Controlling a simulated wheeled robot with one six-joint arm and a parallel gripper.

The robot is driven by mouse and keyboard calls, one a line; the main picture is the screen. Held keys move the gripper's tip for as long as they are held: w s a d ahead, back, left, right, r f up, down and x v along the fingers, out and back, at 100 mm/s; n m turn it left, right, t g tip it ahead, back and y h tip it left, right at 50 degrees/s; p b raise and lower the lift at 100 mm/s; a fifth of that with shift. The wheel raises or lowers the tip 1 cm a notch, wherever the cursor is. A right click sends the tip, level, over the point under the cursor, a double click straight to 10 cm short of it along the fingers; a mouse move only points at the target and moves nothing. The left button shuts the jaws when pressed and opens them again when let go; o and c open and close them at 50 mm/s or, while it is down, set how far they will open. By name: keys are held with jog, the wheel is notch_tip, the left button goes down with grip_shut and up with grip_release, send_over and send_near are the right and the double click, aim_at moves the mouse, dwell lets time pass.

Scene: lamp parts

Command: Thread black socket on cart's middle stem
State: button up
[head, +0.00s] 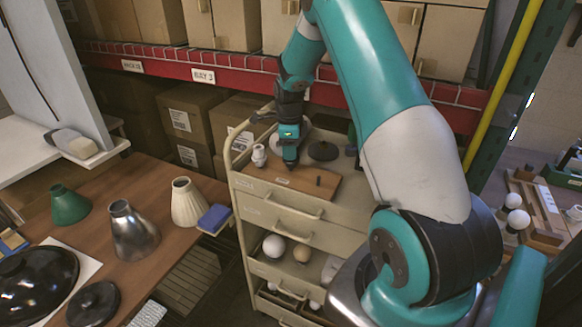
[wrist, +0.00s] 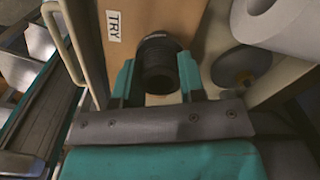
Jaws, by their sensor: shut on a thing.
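My gripper (wrist: 157,82) is shut on the black socket (wrist: 158,62), a ribbed dark cylinder between the teal fingers in the wrist view. In the head view my gripper (head: 290,150) is low over the middle of the brown board (head: 270,185) on the cart's top. The socket shows there only as a small dark shape under the fingers. The middle stem is hidden, so I cannot tell whether the socket touches it. A white socket (head: 259,155) stands upright at the board's left. A short dark stem (head: 318,181) stands bare at its right.
The cart's rail (head: 235,145) rises at left. Lampshades (head: 188,203) stand on the left table.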

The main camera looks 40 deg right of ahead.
jog(key=shift+s+a+f, duration=0.1)
jog(key=shift+s+f, duration=0.05)
jog(key=shift+f, duration=0.15)
jog(key=m, duration=0.3)
jog(key=shift+m, duration=0.4)
jog(key=m, duration=0.3)
jog(key=shift+f, duration=0.1)
jog(key=shift+m, duration=1.5)
jog(key=o, duration=0.9)
